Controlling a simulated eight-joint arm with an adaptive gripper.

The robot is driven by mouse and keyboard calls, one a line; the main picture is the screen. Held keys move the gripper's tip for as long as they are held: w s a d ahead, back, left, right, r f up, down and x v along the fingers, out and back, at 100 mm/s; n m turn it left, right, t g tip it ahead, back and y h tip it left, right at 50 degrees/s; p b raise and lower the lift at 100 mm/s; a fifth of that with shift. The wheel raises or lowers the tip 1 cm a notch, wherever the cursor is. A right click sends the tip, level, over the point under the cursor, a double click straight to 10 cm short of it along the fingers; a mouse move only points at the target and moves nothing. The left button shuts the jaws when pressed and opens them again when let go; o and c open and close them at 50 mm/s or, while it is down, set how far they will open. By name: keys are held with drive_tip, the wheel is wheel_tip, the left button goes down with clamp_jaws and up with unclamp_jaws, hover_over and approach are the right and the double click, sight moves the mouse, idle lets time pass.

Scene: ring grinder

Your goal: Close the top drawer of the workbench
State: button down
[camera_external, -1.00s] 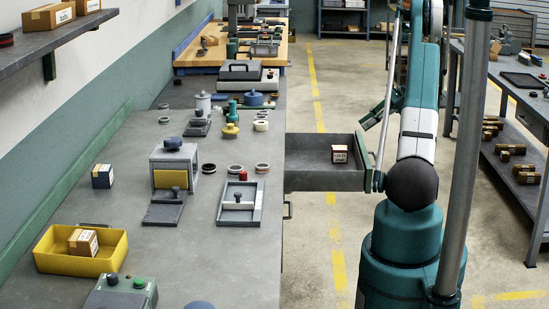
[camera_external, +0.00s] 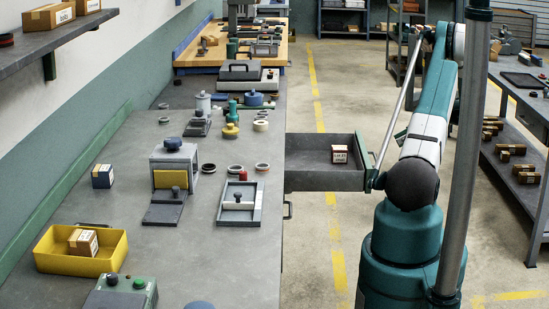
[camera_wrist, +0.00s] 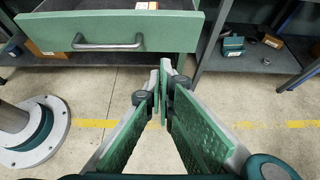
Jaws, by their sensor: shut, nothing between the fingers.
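The top drawer (camera_external: 312,181) of the workbench (camera_external: 240,270) stands pulled out to the right in the external view. A small brown box with a white label (camera_external: 339,154) sits inside it. In the wrist view the green drawer front (camera_wrist: 190,32) spans the top left, with its grey bar handle (camera_wrist: 108,42). My gripper (camera_wrist: 164,72) is shut and empty. Its tips appear below and right of the handle, near the drawer front's lower edge; I cannot tell if they touch. In the external view my gripper is hidden behind my arm.
Lower drawer handle (camera_external: 288,208) sits on the bench's side below. A side shelf with small parts (camera_external: 510,160) stands at the right. Bare floor with yellow lines (camera_external: 335,230) lies between. A yellow bin (camera_external: 50,258) and several tools rest on the bench top.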

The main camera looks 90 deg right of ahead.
drive_tip(key=w+r+b+x, duration=0.1)
drive_tip(key=b+x, duration=0.1)
drive_tip(key=x, duration=1.1)
drive_tip(key=shift+w+r, duration=0.15)
drive_tip(key=shift+r, duration=0.15)
drive_tip(key=shift+w, duration=0.2)
drive_tip(key=b, duration=0.3)
approach(298, 157)
drive_tip(key=w, duration=0.8)
drive_tip(key=w+f, duration=0.1)
drive_tip(key=w, duration=0.3)
drive_tip(key=shift+w+a+f, duration=0.1)
drive_tip(key=shift+w+a, duration=0.1)
drive_tip(key=shift+w, duration=0.1)
drive_tip(key=shift+w, duration=0.1)
drive_tip(key=shift+s, duration=0.8)
drive_tip(key=s, duration=0.2)
drive_tip(key=shift+s+f, duration=0.1)
drive_tip(key=shift+s, duration=0.2)
drive_tip(key=p+v, duration=0.1)
drive_tip(key=v, duration=0.9)
drive_tip(key=shift+s+p, duration=0.35)
